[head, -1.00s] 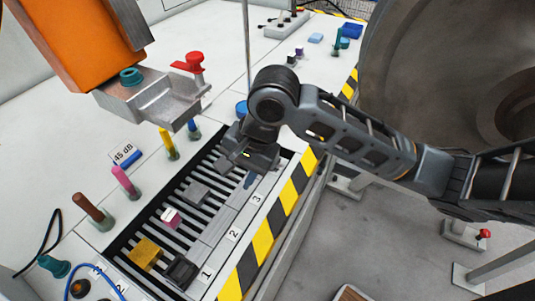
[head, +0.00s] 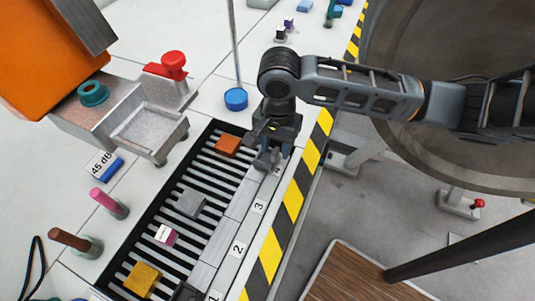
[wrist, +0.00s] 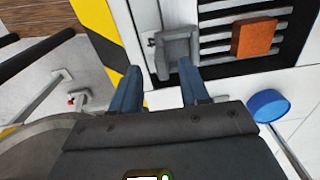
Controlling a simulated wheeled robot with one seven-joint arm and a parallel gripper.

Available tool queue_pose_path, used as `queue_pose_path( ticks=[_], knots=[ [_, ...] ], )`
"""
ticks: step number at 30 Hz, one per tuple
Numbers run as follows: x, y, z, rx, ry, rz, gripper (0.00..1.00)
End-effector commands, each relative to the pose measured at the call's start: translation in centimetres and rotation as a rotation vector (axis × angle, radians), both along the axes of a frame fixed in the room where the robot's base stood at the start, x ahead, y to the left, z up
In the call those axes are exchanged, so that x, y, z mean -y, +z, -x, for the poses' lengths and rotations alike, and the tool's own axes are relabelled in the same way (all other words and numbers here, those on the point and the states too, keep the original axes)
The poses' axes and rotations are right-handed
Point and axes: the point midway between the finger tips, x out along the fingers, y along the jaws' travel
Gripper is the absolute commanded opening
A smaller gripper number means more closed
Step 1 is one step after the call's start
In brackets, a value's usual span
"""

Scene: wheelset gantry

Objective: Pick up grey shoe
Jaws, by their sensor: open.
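A grey block (head: 190,203) lies on the dark slatted rack, between the orange block and the white-and-magenta block. A second grey piece (head: 266,158), with a raised rim, sits by the number 4 at the rack's right edge; it also shows in the wrist view (wrist: 178,46). I cannot tell for certain which of these is the grey shoe. My gripper (head: 277,150) is open and points down over the rimmed piece. In the wrist view, its blue fingers (wrist: 159,67) are apart, the right fingertip overlapping the piece's near edge. Nothing is held.
The orange block (head: 228,144), white-and-magenta block (head: 167,235) and yellow block (head: 142,279) lie on the slats. A blue round base (head: 236,99) with a thin pole stands behind. An orange machine (head: 35,60) overhangs at left. A striped edge (head: 292,200) and large wheel (head: 430,90) are at right.

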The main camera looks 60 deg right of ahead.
Motion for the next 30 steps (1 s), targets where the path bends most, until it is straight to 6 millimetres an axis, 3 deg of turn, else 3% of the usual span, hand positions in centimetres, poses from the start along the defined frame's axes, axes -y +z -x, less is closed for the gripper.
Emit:
queue_pose_path(
  ticks=[9,17,30],
  knots=[
    [0.2,-3.9,-0.3,-0.001,0.0,0.0,0.45],
    [0.2,-4.2,-0.3,0.0,0.001,0.0,0.45],
    [0.2,-4.2,-0.3,0.001,0.001,0.0,0.04]
  ],
)
